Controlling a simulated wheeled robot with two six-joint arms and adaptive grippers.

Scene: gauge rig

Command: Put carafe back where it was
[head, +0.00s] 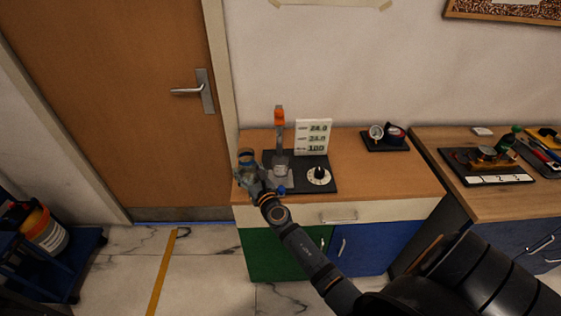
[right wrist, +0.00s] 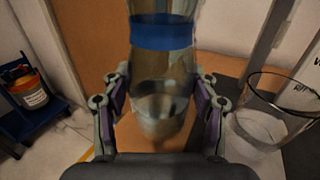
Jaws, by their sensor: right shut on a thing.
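The carafe (head: 246,157) is a clear vessel with a blue band. My right gripper (head: 248,175) is shut on it at the left end of the wooden counter (head: 368,172), left of the gauge rig. In the right wrist view the carafe (right wrist: 163,62) stands between the two fingers (right wrist: 163,98), its blue band above them. Its top runs out of that picture. I cannot tell whether its bottom touches the counter. My left gripper is not in view.
The gauge rig's black base (head: 325,184) bears a dial (head: 318,176), a number panel (head: 313,136) and an orange-topped stand (head: 279,117). A glass beaker (right wrist: 258,132) is close right of my gripper. A small black tray (head: 385,146) sits farther right. Counter between is clear.

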